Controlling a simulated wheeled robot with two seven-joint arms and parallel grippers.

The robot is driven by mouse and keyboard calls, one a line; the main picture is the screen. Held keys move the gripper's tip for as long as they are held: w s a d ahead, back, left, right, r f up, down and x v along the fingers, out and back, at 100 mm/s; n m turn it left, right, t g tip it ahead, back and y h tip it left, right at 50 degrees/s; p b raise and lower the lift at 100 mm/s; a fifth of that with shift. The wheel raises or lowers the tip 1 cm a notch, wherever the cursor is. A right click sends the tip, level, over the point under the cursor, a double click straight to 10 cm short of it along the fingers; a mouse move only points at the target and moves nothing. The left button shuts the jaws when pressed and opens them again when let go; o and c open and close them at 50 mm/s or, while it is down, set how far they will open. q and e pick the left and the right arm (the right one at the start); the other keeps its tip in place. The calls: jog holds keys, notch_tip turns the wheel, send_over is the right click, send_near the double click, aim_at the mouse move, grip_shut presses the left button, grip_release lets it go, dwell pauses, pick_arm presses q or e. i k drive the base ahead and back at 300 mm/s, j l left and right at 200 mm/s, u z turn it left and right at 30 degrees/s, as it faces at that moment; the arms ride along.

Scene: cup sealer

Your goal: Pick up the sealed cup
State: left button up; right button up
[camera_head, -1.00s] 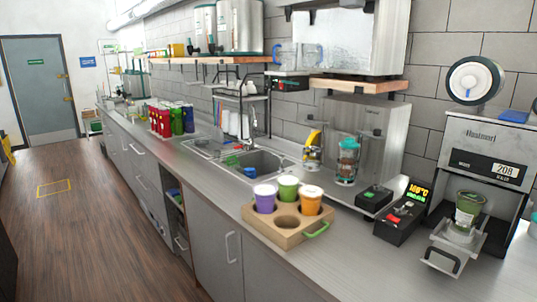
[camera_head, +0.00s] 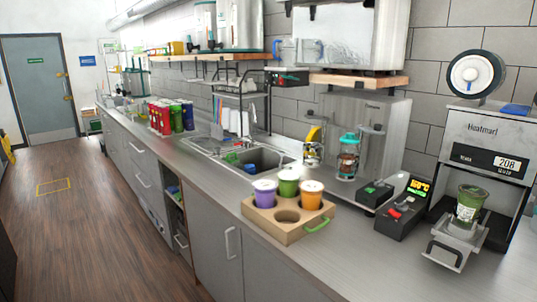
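A green cup (camera_head: 468,207) stands upright in the pulled-out tray (camera_head: 455,248) of the cup sealer (camera_head: 484,144) at the right. Its top looks dark green; I cannot make out a film on it. A wooden cup holder (camera_head: 262,226) stands on the counter to the left, with purple (camera_head: 265,194), green (camera_head: 288,183) and orange (camera_head: 311,195) lidded cups in its back holes. At least one front hole is empty. Neither of my grippers is in view.
A black control box (camera_head: 403,212) with a lit display stands just left of the sealer tray. Blender jars (camera_head: 347,159) stand behind the holder. The sink (camera_head: 255,160) lies further left. Bare counter (camera_head: 365,262) lies between the holder and the tray.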

aim_at(471, 199)
jog(key=z, duration=1.25)
